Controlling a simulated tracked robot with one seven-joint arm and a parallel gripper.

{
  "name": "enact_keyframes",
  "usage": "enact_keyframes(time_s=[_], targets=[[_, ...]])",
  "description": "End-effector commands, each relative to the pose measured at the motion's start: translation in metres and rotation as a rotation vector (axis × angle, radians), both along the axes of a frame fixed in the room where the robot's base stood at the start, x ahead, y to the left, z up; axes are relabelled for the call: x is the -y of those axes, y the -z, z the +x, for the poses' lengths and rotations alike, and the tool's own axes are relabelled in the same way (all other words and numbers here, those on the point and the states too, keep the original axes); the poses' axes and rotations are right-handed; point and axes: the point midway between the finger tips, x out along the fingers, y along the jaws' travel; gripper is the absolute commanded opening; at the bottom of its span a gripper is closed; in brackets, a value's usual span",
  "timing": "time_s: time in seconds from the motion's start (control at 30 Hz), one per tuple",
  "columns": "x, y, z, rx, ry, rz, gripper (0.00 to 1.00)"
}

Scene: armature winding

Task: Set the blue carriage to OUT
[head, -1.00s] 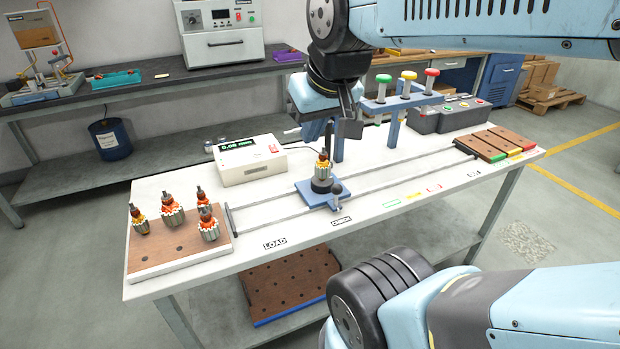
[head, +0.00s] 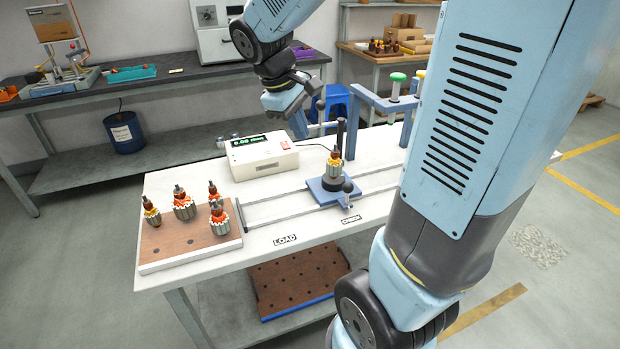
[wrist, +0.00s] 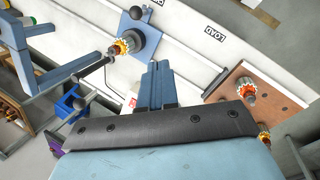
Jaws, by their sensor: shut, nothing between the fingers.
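The blue carriage (head: 322,194) sits on the two rails beside the CHECK label (head: 351,219). An upright armature (head: 335,165) with orange windings stands on its dark round holder, and a dark ball knob (head: 348,187) is at its front corner. The carriage also shows at the top of the wrist view (wrist: 133,22). My gripper (head: 301,130) is shut and empty, above and behind the bench near the display box, apart from the carriage. Its closed fingers show in the wrist view (wrist: 157,70). The rails' right end and any OUT label are hidden behind my arm.
A white display box (head: 262,157) stands behind the rails. A dark post (head: 340,135) rises just behind the carriage. A wooden board (head: 165,240) with several armatures lies left, near the LOAD label (head: 285,239).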

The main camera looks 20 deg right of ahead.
Motion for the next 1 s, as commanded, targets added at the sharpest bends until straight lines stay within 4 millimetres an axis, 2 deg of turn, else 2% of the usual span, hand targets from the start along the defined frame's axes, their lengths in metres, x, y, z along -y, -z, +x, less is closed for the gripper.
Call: enact_keyframes(time_s=[0.1,0.37,0.6,0.8,1.0], targets=[[-0.001,0.018,0.021,-0.084,-0.073,-0.055,0.00],[-0.006,0.059,0.063,-0.257,-0.235,-0.168,0.00],[-0.013,0.105,0.099,-0.413,-0.389,-0.263,0.00],[-0.020,0.145,0.124,-0.536,-0.508,-0.332,0.00],[-0.025,0.170,0.137,-0.605,-0.582,-0.371,0.00]])
